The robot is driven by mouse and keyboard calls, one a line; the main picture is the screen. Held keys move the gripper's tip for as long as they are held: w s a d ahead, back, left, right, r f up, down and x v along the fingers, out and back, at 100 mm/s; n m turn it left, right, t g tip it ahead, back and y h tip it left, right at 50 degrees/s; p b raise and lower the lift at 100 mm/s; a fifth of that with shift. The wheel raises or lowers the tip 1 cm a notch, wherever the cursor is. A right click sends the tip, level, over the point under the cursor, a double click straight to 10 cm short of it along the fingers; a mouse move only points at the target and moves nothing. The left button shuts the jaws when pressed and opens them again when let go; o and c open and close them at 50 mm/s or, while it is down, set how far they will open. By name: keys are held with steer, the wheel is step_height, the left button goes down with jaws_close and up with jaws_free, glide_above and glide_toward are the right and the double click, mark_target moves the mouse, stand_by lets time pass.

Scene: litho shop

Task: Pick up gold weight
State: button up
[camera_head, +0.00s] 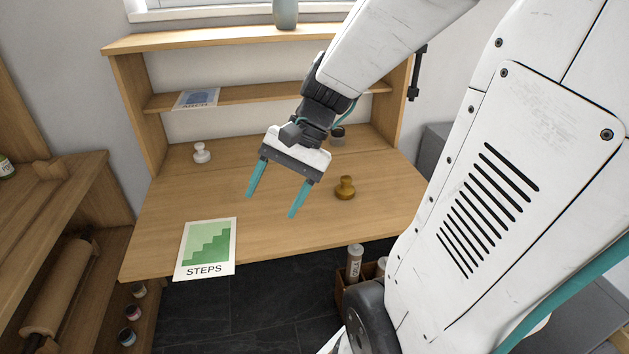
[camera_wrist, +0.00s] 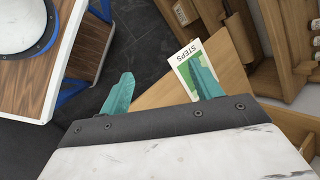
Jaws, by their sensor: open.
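The gold weight (camera_head: 346,188) stands upright on the wooden desk (camera_head: 270,222), right of centre in the head view. It has a round base and a narrower knob. My gripper (camera_head: 272,204) is above the desk, to the left of the gold weight and apart from it. Its two teal fingers are spread with nothing between them. In the wrist view my gripper (camera_wrist: 160,88) shows both fingers apart, with the STEPS card and floor beyond. The gold weight is not visible in the wrist view.
A white weight (camera_head: 201,153) stands at the desk's back left. A dark-topped jar (camera_head: 337,136) is at the back, behind my gripper. A green STEPS card (camera_head: 206,249) lies at the front left edge. A box with tubes (camera_head: 354,264) is on the floor below.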

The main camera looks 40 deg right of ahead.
steer(key=w+d+f+m+t+y, duration=0.2)
steer(key=w+d+f+m+t, duration=0.1)
steer(key=w+d+m, duration=0.3)
steer(key=m+t+h, duration=0.6)
steer(key=m+t, duration=0.3)
steer(key=m, duration=0.9)
glide_toward(348, 185)
steer(key=w, duration=0.4)
steer(key=shift+f, duration=0.3)
steer(key=shift+s+d+f, duration=0.1)
steer(key=shift+d+f, duration=0.15)
steer(key=shift+d, duration=0.05)
steer(key=shift+w+f, duration=0.2)
steer(key=shift+w, duration=0.15)
steer(key=x, duration=0.5)
steer(key=shift+a+f, duration=0.25)
steer(key=shift+a, duration=0.15)
steer(key=shift+w+a+f, duration=0.1)
steer(key=shift+w+f, duration=0.15)
steer(key=shift+w, duration=0.35)
steer(key=c, duration=1.4)
